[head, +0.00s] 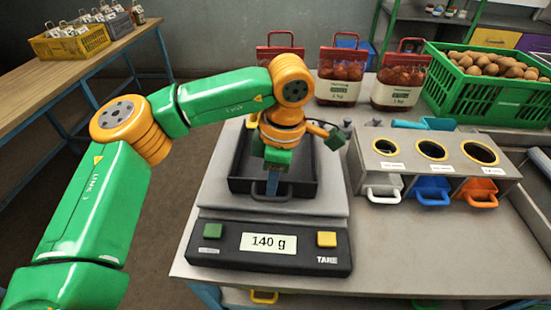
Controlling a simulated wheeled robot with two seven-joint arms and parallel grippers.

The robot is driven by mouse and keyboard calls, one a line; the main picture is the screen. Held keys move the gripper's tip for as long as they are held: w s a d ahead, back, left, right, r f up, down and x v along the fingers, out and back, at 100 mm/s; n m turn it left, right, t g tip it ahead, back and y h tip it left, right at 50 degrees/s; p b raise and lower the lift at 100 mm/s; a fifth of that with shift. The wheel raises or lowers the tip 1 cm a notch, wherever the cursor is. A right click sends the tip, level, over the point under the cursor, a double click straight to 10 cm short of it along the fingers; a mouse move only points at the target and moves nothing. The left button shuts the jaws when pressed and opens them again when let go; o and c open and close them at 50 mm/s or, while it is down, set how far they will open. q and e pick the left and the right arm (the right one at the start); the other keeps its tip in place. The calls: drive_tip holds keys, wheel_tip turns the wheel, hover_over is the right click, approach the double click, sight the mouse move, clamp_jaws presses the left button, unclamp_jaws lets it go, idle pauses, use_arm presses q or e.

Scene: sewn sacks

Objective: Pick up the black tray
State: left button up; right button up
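The black tray (304,170) is an open, shallow box with a loop handle (284,192) on its near side. It sits on the plate of the scale (230,205). My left gripper (272,184) reaches down over the tray's near part, its tips at the handle. I see the fingers nearly edge-on, so I cannot tell whether they are closed on the handle. My arm and wrist hide part of the tray's inside and back. My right gripper is not in view.
The scale display (268,242) reads 140 g. To the right stands a metal holder (400,150) with three round openings and coloured handles. Behind are filled red-topped bags (340,85) and a green crate of potatoes (480,95). The right front counter is clear.

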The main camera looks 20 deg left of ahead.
use_arm(q)
drive_tip(key=shift+s, duration=0.1)
clamp_jaws()
idle(1.2)
